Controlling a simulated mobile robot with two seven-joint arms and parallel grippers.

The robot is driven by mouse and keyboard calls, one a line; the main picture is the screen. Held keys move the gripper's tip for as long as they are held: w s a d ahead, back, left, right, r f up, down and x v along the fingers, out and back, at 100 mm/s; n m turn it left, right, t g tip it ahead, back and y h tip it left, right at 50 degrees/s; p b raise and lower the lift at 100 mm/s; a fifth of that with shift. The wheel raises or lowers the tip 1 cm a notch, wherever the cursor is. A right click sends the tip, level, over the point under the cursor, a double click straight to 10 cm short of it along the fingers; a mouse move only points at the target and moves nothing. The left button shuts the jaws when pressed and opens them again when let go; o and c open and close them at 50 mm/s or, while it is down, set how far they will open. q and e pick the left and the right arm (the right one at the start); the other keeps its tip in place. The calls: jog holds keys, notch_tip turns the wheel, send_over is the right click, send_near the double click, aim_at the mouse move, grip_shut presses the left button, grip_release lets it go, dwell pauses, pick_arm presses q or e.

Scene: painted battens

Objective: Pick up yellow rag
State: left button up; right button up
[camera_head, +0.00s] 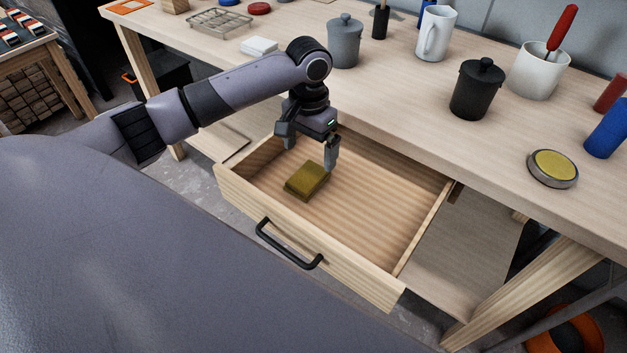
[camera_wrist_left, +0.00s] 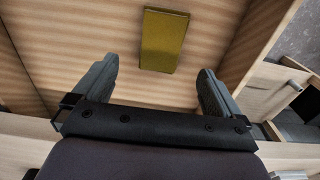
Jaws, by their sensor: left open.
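The yellow rag (camera_head: 307,180) is a folded, dark yellow block. It lies on the floor of the open wooden drawer (camera_head: 385,220), toward its left end. In the left wrist view the rag (camera_wrist_left: 164,40) lies beyond the fingertips, roughly between their lines. My left gripper (camera_head: 309,150) is open and empty, pointing down over the drawer just behind the rag. It is apart from the rag. Its two fingers also show in the left wrist view (camera_wrist_left: 157,80). My right gripper is not in view.
The drawer has a black handle (camera_head: 288,246) on its front. The workbench top (camera_head: 400,120) above it carries a grey lidded jar (camera_head: 345,42), a black lidded jar (camera_head: 477,90), a white mug (camera_head: 436,34) and a yellow-topped tin (camera_head: 553,168). The drawer's right part is empty.

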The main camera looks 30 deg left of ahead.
aim_at(307, 174)
pick_arm(q)
jog(key=f, duration=0.6)
jog(key=shift+s+a+f, duration=0.15)
jog(key=shift+s+f, duration=0.1)
jog(key=shift+f, duration=0.1)
jog(key=c, duration=1.2)
jog(key=shift+r, duration=0.1)
notch_tip(307, 174, up, 20)
jog(key=shift+f+p, duration=0.1)
jog(key=shift+p, duration=0.5)
